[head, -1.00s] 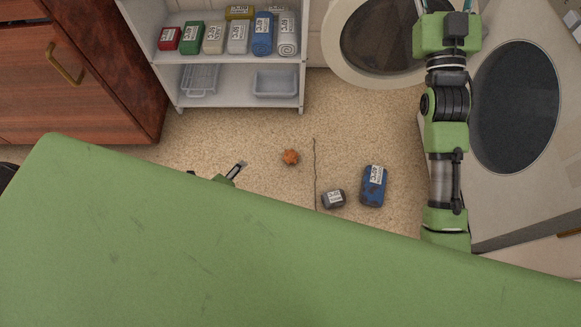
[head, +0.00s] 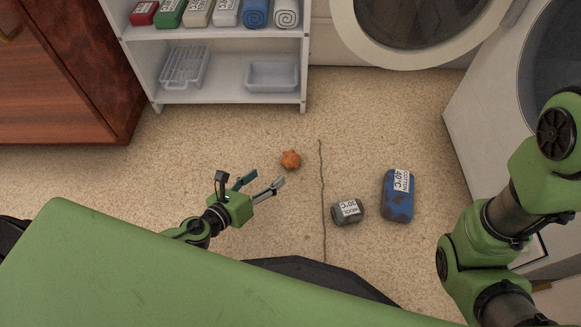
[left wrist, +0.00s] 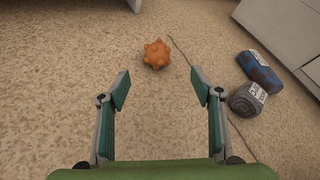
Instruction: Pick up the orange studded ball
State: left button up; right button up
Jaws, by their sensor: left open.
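The orange studded ball (head: 290,160) lies on the speckled floor in the middle of the head view. My left gripper (head: 262,184) is open and empty, just left of and nearer than the ball, its fingers pointing towards it. In the left wrist view the ball (left wrist: 157,54) shows ahead of the open fingers of my left gripper (left wrist: 160,90), a little left of the middle between them and apart from both. My right arm comes in at the right of the head view; its gripper is out of the frame.
A grey roll (head: 347,211) and a blue rolled cloth (head: 397,195) lie right of the ball. A thin dark cord (head: 322,190) runs between. A white shelf (head: 215,38) stands behind, a wooden cabinet (head: 62,70) at left, an open washer door (head: 345,40) at back right.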

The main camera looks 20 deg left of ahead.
aim_at(285, 161)
pick_arm(q)
jog(key=b+x, duration=0.2)
jog(key=x, duration=0.6)
jog(key=shift+w+f, duration=0.15)
jog(key=b+x, duration=0.2)
jog(key=x, duration=0.1)
jog(key=b+x, duration=0.1)
jog(key=b, duration=0.1)
jog(key=shift+w+a+f, duration=0.1)
jog(key=shift+a+f, duration=0.1)
jog(key=shift+f, duration=0.25)
jog(key=shift+w+d, duration=0.15)
jog(key=shift+w, duration=0.3)
jog(key=c, duration=1.2)
